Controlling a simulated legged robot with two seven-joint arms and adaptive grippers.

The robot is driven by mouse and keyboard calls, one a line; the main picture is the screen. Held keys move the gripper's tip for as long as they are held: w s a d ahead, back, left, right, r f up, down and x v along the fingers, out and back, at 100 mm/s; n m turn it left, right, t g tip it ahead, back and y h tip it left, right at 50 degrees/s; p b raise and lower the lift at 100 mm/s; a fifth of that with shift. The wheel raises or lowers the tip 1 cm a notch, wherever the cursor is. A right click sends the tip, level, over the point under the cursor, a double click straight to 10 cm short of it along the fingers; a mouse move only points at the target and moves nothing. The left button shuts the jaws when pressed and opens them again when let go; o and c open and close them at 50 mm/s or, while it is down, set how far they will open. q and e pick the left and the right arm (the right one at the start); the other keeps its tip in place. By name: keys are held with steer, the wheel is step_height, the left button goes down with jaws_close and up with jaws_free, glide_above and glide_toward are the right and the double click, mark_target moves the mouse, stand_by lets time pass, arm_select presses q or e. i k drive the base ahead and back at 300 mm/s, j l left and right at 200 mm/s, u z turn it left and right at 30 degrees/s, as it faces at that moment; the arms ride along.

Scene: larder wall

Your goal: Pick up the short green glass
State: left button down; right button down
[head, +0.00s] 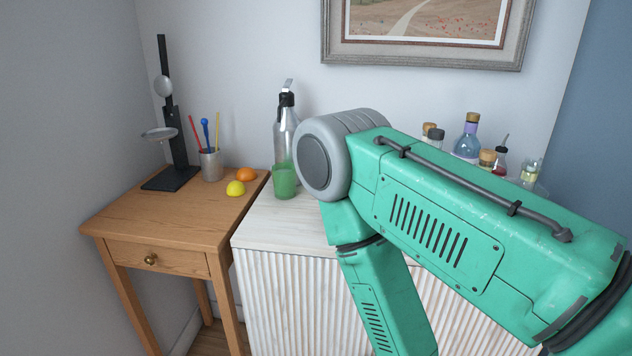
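The short green glass (284,182) stands upright on the white ribbed cabinet (268,226), near its left end. It is in front of a tall silver siphon bottle and just left of my arm's grey elbow joint. My green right arm comes in from the right and crosses in front of the cabinet. Its forearm drops out of the bottom of the head view, so the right gripper is not visible. My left gripper is not in view either.
The siphon bottle (286,130) stands close behind the glass. A wooden side table (165,228) at left holds a lemon (235,188), an orange (245,174), a metal cup (210,165) and a black stand (172,178). Several bottles, including a blue one (467,145), stand behind my arm.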

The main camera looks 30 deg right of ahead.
mark_target(283, 174)
steer(key=z, duration=0.9)
